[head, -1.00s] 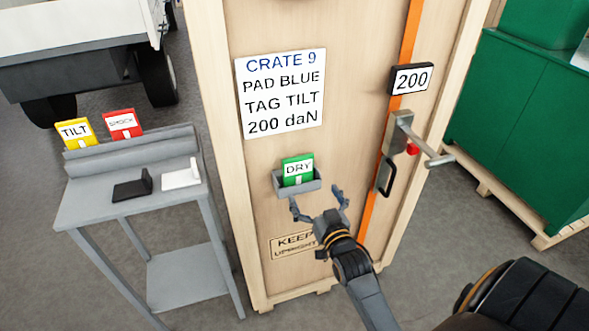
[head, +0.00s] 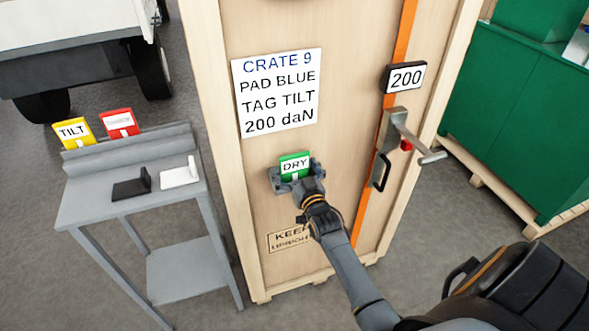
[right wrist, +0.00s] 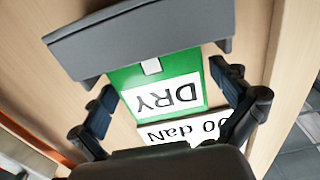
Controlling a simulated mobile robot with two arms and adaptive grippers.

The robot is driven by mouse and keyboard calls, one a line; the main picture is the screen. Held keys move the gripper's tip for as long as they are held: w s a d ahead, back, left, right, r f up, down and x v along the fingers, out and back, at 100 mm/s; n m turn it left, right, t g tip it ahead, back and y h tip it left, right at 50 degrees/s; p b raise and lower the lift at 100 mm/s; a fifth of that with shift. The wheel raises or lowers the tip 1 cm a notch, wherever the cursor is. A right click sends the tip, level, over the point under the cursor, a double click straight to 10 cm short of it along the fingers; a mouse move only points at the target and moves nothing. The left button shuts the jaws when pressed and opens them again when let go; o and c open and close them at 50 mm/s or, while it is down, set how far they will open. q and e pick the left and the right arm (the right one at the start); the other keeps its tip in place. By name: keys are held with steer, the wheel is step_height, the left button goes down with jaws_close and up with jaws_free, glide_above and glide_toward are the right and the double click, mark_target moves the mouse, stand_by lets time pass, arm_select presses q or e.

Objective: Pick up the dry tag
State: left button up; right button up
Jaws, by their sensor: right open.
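The dry tag (head: 294,165) is green with a white DRY label and stands in a small grey holder (head: 274,181) on the front of the wooden crate. My right gripper (head: 297,183) is at the holder, just in front of the tag's lower part. In the right wrist view the tag (right wrist: 160,84) appears upside down between the two open fingers (right wrist: 168,105), with a gap visible on each side. The holder (right wrist: 140,38) covers the tag's inserted end. My left gripper is not in view.
A grey stand (head: 85,205) at left holds a yellow TILT tag (head: 73,132), a red tag (head: 120,123), a black piece (head: 132,187) and a white piece (head: 180,175). A metal lever (head: 412,140) and a 200 display (head: 405,77) are on the crate's right side.

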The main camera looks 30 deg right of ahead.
steer(key=c, duration=1)
